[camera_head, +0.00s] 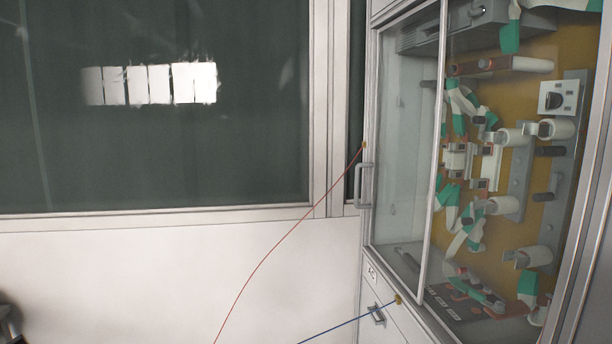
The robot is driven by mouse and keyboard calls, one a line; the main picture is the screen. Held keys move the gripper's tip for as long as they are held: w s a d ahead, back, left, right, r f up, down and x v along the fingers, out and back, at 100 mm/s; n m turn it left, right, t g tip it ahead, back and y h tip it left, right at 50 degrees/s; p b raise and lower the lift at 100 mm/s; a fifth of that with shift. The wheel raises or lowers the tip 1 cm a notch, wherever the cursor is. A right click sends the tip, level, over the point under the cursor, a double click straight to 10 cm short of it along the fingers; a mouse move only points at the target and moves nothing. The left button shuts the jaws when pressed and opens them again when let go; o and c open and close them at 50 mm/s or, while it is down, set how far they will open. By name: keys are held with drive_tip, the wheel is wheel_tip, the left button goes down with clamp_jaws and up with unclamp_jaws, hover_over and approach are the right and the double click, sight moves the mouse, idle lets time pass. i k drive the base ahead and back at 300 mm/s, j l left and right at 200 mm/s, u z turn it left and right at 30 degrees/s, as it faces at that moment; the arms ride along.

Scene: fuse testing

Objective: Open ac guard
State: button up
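The AC guard (408,150) appears to be the glazed, pale-framed panel on the cabinet at right. A pale bar handle (364,186) stands out at the left edge of its frame. A small label (371,271), seemingly reading AC, is below the glass. The panel's right frame bar (433,150) runs down in front of the cabinet interior. I cannot tell from this view whether the guard is fully shut. My gripper is not in view.
The cabinet interior (545,80) holds several white and green fuse parts. A red line (262,262) and a blue line (345,325) run from the cabinet toward the bottom. A smaller handle (377,315) is below. A dark window (150,150) and pale wall (130,280) fill the left.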

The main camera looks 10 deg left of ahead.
sight(418, 300)
drive_tip(key=i+j+u, duration=0.15)
drive_tip(key=i, duration=0.95)
drive_tip(key=i+l, duration=0.1)
drive_tip(key=i, duration=0.25)
drive_tip(key=i+l, duration=0.1)
drive_tip(key=i, duration=0.25)
drive_tip(key=j+u, duration=0.05)
